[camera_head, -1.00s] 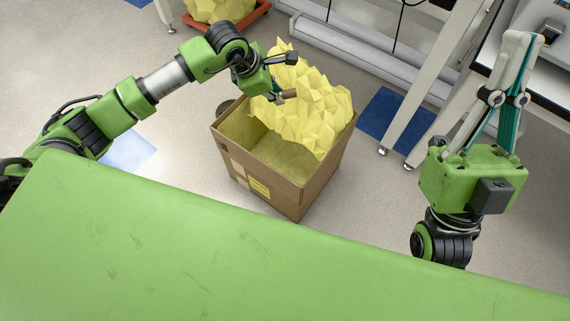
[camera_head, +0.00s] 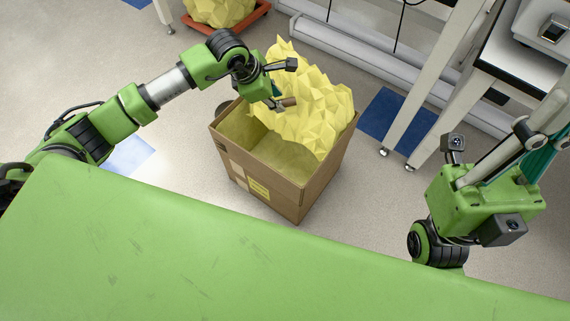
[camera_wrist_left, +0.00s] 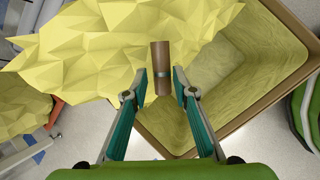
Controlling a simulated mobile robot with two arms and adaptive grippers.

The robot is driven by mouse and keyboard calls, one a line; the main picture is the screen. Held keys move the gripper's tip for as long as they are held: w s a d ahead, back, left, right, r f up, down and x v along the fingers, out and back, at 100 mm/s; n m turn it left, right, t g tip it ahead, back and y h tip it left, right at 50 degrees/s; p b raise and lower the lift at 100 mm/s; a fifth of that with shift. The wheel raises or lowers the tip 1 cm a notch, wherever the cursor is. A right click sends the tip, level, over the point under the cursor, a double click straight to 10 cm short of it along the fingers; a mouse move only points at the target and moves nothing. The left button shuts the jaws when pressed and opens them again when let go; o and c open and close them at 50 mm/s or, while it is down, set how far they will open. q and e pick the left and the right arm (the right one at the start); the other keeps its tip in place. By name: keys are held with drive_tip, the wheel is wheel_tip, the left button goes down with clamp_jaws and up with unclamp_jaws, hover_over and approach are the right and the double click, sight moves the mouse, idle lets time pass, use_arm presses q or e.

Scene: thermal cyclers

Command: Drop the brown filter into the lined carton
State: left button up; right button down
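The brown filter (camera_head: 287,102) is a short brown cylinder with a grey band, seen upright in the left wrist view (camera_wrist_left: 160,60). My left gripper (camera_head: 272,102) holds it between its fingertips, which also show in the left wrist view (camera_wrist_left: 161,85). The lined carton (camera_head: 287,197) is an open brown cardboard box on the floor. Its yellow lining (camera_head: 272,153) shows inside. The filter appears above the carton's far side, in front of a yellow faceted mass (camera_head: 320,110). My right gripper (camera_head: 525,145) is at the right, its fingertips cut off by the picture edge.
A green surface (camera_head: 220,250) fills the foreground. A white-legged bench (camera_head: 410,118) with equipment stands at the right. Another yellow faceted mass (camera_head: 218,10) lies in a red-orange tray (camera_head: 250,18) at the back. Blue floor patches and bare grey floor surround the carton.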

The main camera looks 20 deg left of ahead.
use_arm(q)
drive_tip(key=shift+o, duration=0.2)
drive_tip(key=v, duration=1.2)
idle(0.4)
